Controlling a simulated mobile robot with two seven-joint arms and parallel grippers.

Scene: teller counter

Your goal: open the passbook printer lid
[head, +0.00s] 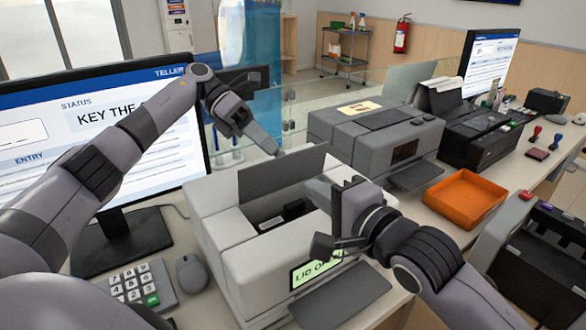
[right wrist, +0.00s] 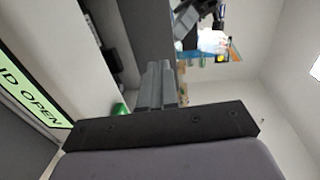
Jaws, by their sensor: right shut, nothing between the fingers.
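The passbook printer (head: 240,255) is the pale box at the centre of the head view. Its dark grey lid (head: 270,178) stands raised at the back of the open top, showing a dark mechanism inside. Its green display (head: 303,274) reads "LID O…", partly covered by my right gripper; in the right wrist view the display (right wrist: 30,95) reads "ID OPEN". My right gripper (head: 315,190) is shut and empty, over the printer's right side by the opening. My left gripper (head: 276,148) is behind the lid's top edge; its finger gap cannot be made out.
A monitor (head: 60,125) stands left, with a keypad (head: 135,285) and mouse (head: 191,273) before it. A grey machine (head: 335,135) stands behind right. An orange tray (head: 466,198) lies to the right, with another dark device (head: 535,255) in front of it.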

